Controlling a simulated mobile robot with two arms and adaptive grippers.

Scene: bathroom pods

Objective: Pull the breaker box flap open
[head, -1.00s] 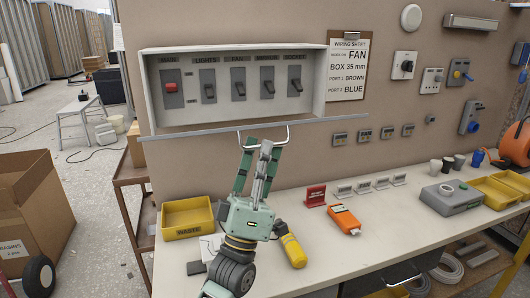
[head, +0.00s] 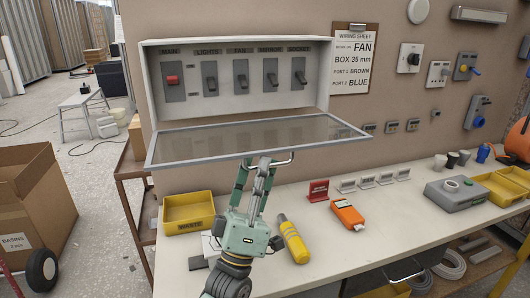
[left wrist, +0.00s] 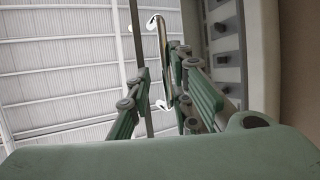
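The breaker box (head: 152,82) is on the wall with its row of switches in plain view. Its clear, grey-framed flap (head: 205,140) is open, sticking out from the box's lower edge with its front edge low. A pale loop handle (head: 288,159) is on the flap's front edge. My left gripper (head: 257,161) is at this handle, reaching up from below. In the left wrist view, the fingers (left wrist: 162,66) are apart with the handle (left wrist: 163,38) between them; they do not look closed on it. My right gripper is out of view.
Below is a white workbench (head: 330,250) with a yellow bin (head: 188,212), a yellow-and-grey cylindrical tool (head: 293,240), an orange device (head: 346,215) and a red sign (head: 318,191). A wiring sheet (head: 353,60) hangs to the right. A cardboard box (head: 35,205) stands at the left.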

